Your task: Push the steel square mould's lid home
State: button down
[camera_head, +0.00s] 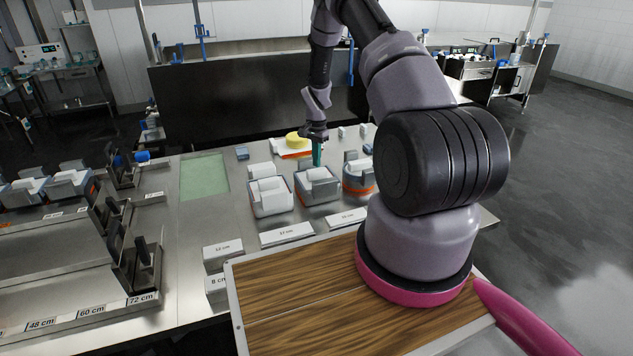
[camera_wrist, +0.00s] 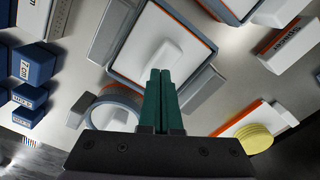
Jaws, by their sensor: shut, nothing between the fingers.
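The square mould (camera_head: 320,197) stands in the middle of a row of three moulds on the steel bench. Its white lid (camera_head: 312,174) lies in its top. In the wrist view the lid (camera_wrist: 136,60) shows a raised white block, with a thin orange line and the grey mould wall around it. My gripper (camera_head: 317,162) points down over this mould, with its green fingers shut and empty. In the wrist view the fingertips (camera_wrist: 160,72) overlap the block on the lid. I cannot tell whether they touch it. How deep the lid sits is also unclear.
A second square mould (camera_head: 270,208) stands to the left and a round mould (camera_head: 357,186) with an orange band to the right, both close. A yellow round (camera_head: 296,140) lies behind. Label blocks (camera_head: 287,235) and a wooden board (camera_head: 300,320) lie in front. A green mat (camera_head: 203,178) is at left.

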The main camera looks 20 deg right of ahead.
jog(key=shift+f, duration=0.75)
jog(key=shift+s+f, duration=0.2)
jog(key=shift+f, duration=0.05)
dwell(2.2)
jog(key=shift+r, duration=0.1)
dwell(1.4)
jog(key=shift+w+f, duration=0.2)
jog(key=shift+f, duration=0.05)
dwell(0.9)
jog(key=shift+s+f, duration=0.15)
dwell(2.0)
